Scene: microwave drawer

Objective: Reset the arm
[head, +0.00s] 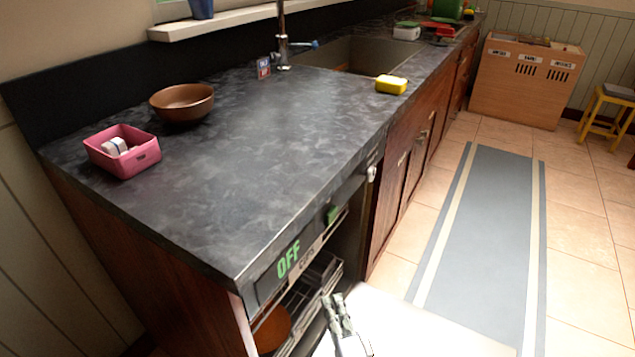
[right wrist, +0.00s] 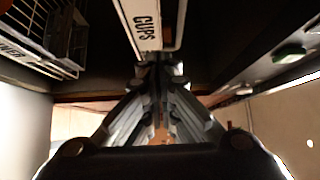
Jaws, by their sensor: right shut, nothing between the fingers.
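My right gripper (head: 337,302) shows at the bottom of the head view, in front of the open dishwasher under the counter. In the right wrist view its fingers (right wrist: 160,75) are together, with nothing held between them. Just past the fingertips is a rack part with a white CUPS label (right wrist: 147,22); I cannot tell whether they touch. The dishwasher's front panel (head: 268,284) reads OFF in green. Its door (head: 410,325) is folded down, pale and bright, below my gripper. My left gripper is not in view.
Inside the dishwasher are wire racks (right wrist: 48,38) and a round brown item (head: 272,330). The dark counter (head: 235,150) carries a pink box (head: 140,160), a brown bowl (head: 182,103) and a yellow sponge (head: 391,84). A grey runner (head: 485,240) lies on open floor at right.

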